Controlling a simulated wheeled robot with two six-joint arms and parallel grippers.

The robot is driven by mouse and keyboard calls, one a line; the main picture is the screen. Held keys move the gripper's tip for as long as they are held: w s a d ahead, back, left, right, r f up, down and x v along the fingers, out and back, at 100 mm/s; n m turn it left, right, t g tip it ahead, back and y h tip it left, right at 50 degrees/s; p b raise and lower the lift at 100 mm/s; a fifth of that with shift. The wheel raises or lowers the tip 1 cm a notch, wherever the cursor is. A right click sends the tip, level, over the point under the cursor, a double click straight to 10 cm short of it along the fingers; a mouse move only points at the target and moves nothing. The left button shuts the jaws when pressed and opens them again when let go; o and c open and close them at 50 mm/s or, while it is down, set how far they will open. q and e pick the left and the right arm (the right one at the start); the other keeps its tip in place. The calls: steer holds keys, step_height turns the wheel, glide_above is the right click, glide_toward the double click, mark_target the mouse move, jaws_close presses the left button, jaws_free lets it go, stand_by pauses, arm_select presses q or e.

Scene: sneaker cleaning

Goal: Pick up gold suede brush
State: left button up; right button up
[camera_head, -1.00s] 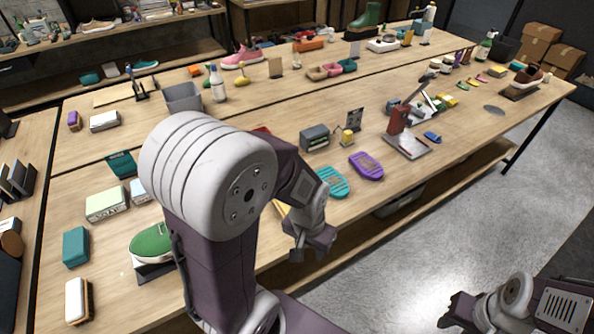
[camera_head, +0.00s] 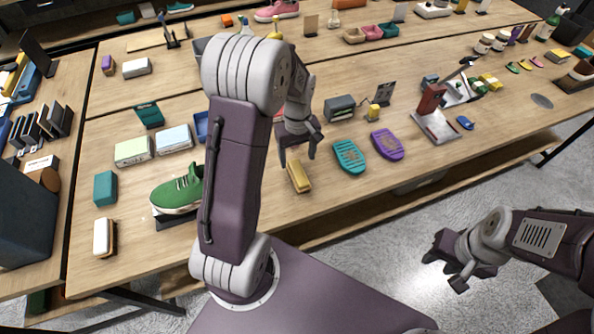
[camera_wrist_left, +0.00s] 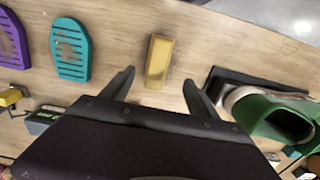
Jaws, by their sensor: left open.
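A gold brush (camera_head: 299,177), shaped like a small block, lies on the table near its front edge. In the left wrist view the gold brush (camera_wrist_left: 159,61) lies just beyond and between my open fingertips, apart from them. My left gripper (camera_head: 298,155) is open and empty, above and just behind the brush in the head view. It also shows in the left wrist view (camera_wrist_left: 158,78). My right gripper (camera_head: 446,268) is off the table's front side over the floor, and its jaw gap is hard to judge.
A green sneaker (camera_head: 178,192) on a dark stand is left of the brush. A teal sandal-shaped brush (camera_head: 349,157) and a purple one (camera_head: 387,144) lie to the right. A dark box (camera_head: 340,107) stands behind. The table is bare around the gold brush.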

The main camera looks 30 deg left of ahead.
mark_target(298, 172)
arm_select(q)
steer(key=shift+a+f, duration=0.1)
steer(key=shift+f, duration=0.05)
steer(key=f, duration=0.3)
steer(key=shift+d+f, duration=0.15)
steer(key=shift+d, duration=0.1)
steer(key=shift+w+a+f, duration=0.1)
steer(key=shift+f, duration=0.35)
step_height(298, 172, down, 4)
steer(key=shift+w+f, duration=0.2)
steer(key=shift+f, duration=0.1)
steer(key=shift+r, duration=0.1)
steer(key=c, duration=1.5)
step_height(298, 172, up, 4)
steer(key=shift+r, duration=0.1)
steer(key=s+d+r, duration=0.6)
steer(key=s+d, duration=0.1)
steer(key=s, duration=0.2)
steer(key=shift+d+r, duration=0.15)
steer(key=shift+r, duration=0.25)
